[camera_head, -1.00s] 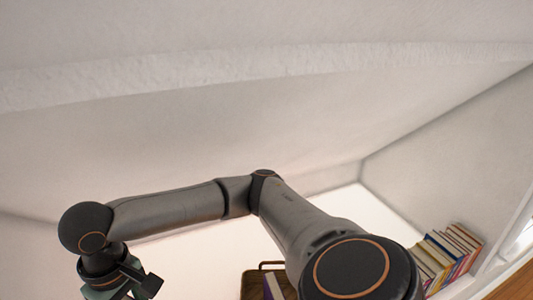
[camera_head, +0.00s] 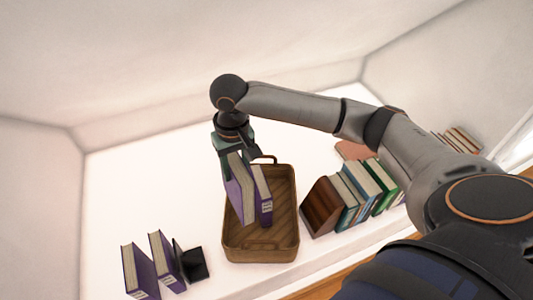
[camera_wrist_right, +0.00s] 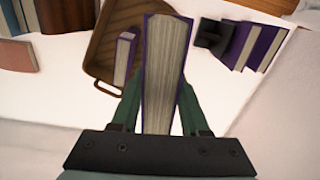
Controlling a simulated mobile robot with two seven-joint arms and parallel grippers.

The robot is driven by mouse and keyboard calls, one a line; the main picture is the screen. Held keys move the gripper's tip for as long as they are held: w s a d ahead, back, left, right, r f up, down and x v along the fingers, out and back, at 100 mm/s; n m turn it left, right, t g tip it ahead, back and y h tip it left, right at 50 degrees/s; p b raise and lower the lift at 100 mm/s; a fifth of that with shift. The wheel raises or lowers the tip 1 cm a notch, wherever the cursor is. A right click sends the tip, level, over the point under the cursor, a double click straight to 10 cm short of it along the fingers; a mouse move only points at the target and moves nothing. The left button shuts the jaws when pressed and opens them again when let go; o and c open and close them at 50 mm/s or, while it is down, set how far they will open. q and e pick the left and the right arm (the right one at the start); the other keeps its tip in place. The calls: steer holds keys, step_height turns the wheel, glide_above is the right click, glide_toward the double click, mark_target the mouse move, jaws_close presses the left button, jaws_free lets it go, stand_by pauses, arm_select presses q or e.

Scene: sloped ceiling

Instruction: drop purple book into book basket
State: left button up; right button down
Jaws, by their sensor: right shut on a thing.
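My right gripper (camera_head: 235,152) is shut on a purple book (camera_head: 240,190). In the head view the book hangs spine-down over the left part of the brown book basket (camera_head: 285,222). In the right wrist view the held book (camera_wrist_right: 165,70) stands between the two fingers, its pages facing the camera, with the basket (camera_wrist_right: 98,52) behind and to the left. Another purple book (camera_head: 263,193) stands in the basket, just right of the held one; it also shows in the right wrist view (camera_wrist_right: 123,62). Whether the held book touches the basket floor is unclear. My left gripper is not in view.
Two purple books (camera_head: 140,272) (camera_head: 165,258) and a black bookend (camera_head: 192,262) stand at the left on the white surface. Right of the basket, a brown bookend (camera_head: 322,207) holds several books (camera_head: 362,190). A sloped white ceiling (camera_head: 200,60) rises behind my arm.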

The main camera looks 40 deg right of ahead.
arm_select(q)
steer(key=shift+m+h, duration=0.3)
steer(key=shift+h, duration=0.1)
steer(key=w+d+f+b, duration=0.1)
steer(key=b, duration=0.1)
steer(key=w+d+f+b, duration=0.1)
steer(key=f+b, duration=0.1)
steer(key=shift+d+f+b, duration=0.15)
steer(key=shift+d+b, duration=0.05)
steer(key=shift+b, duration=0.1)
arm_select(e)
step_height(320, 180, down, 19)
steer(key=w+d+m, duration=0.1)
steer(key=w+d, duration=0.1)
steer(key=shift+d, duration=0.15)
steer(key=shift+f, duration=0.5)
steer(key=shift+c, duration=2)
jaws_free()
steer(key=shift+s, duration=0.1)
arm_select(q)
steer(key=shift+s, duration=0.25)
